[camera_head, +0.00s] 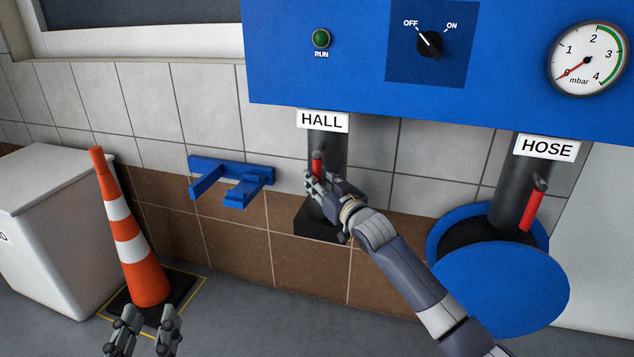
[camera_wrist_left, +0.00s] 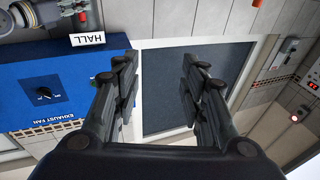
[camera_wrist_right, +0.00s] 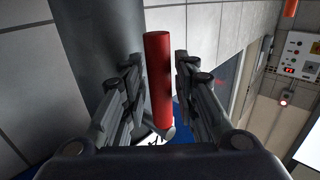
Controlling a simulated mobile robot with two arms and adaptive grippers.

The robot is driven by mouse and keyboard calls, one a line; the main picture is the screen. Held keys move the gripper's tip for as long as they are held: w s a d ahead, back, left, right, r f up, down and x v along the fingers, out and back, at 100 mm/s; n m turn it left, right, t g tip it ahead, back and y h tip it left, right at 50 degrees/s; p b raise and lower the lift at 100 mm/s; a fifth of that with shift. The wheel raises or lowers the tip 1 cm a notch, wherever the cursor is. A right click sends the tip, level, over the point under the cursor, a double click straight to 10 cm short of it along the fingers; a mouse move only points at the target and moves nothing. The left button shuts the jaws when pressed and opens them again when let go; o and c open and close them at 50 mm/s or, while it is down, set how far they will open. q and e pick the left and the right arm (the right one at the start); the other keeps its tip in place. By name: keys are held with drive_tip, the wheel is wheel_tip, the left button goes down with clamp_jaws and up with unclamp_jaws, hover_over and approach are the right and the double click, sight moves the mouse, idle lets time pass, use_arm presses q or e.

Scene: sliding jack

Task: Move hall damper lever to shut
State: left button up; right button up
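The hall damper lever (camera_head: 317,164) is a red handle on the dark pipe below the HALL label (camera_head: 322,121). It appears to hang down from its pivot, roughly along the pipe. My right gripper (camera_head: 325,187) is at this lever and hides its lower part. In the right wrist view, the red lever (camera_wrist_right: 158,80) stands between the two fingers (camera_wrist_right: 160,88), with only slim gaps beside it; whether they press on it cannot be told. My left gripper (camera_head: 145,320) is open and empty, low in front of the traffic cone; it also shows in the left wrist view (camera_wrist_left: 160,75).
The HOSE pipe at right has its own red lever (camera_head: 532,209), hanging down, above a round blue lid (camera_head: 500,290). A blue wall bracket (camera_head: 232,184) sits left of the hall pipe. The traffic cone (camera_head: 133,245) and a white bin (camera_head: 50,240) stand at left.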

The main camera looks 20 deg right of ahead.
drive_tip(key=shift+w+a, duration=0.1)
drive_tip(key=shift+w, duration=0.4)
use_arm(q)
drive_tip(key=shift+s+d+r+t, duration=0.1)
drive_tip(key=shift+r+t, duration=0.3)
drive_tip(key=shift+r, duration=0.35)
use_arm(e)
drive_tip(key=shift+c, duration=0.4)
clamp_jaws()
